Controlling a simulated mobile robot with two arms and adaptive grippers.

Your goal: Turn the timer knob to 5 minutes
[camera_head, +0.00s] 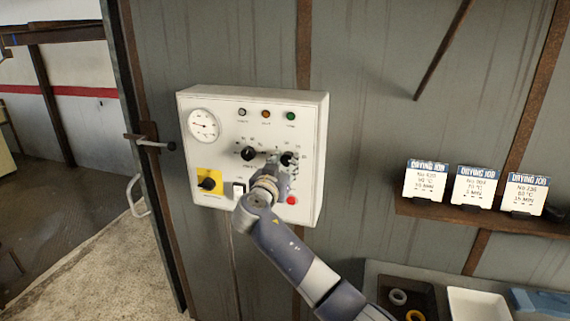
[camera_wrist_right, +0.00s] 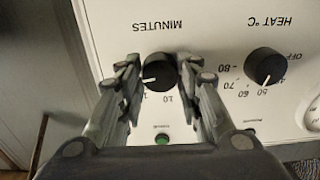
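The timer knob (camera_head: 287,158) is the black right-hand knob on the white control box (camera_head: 316,150). In the right wrist view it shows upside down as a black knob (camera_wrist_right: 160,74) under the word MINUTES. Its white mark points left in that view, and part of its scale is hidden by the fingers. My right gripper (camera_head: 280,163) is at this knob, with one finger on each side. The fingers are spread, and a small gap seems to show on both sides of the knob. My left gripper is not in view.
The heat knob (camera_head: 248,153) sits close beside the timer knob. A yellow-plated switch (camera_head: 208,181), white rocker (camera_head: 239,190), red button (camera_head: 292,200) and gauge (camera_head: 203,124) are also on the box. Drying job cards (camera_head: 475,186) stand on a shelf to the right.

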